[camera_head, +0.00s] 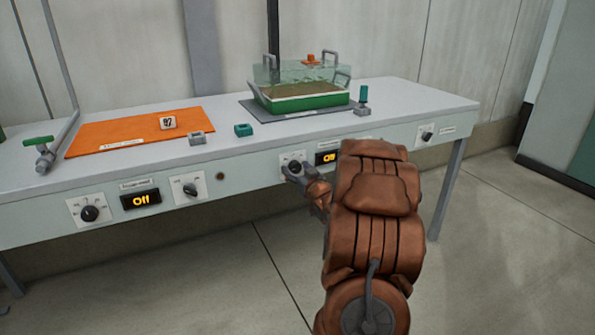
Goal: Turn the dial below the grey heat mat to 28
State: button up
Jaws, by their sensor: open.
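The grey heat mat (248,104) lies on the bench under a green tray with a clear lid (300,78). Below it on the bench front is a white dial plate (287,158) with a dark knob. Beside the plate a display (326,158) shows orange letters that read "Off", partly covered by my arm. My gripper (294,171) is open at this dial, with its fingertips at the knob. The knob is mostly hidden, so I cannot tell its pointer's direction or whether the fingers touch it.
An orange mat (140,128) carries a tag reading 92. Below it are two more dials (89,213) (190,189) and a display (140,200) reading "Off". Another dial (426,136) is at the right.

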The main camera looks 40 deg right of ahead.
jog(key=c, duration=1)
jog(key=shift+d, duration=0.15)
jog(key=shift+c, duration=0.7)
jog(key=shift+r, duration=0.1)
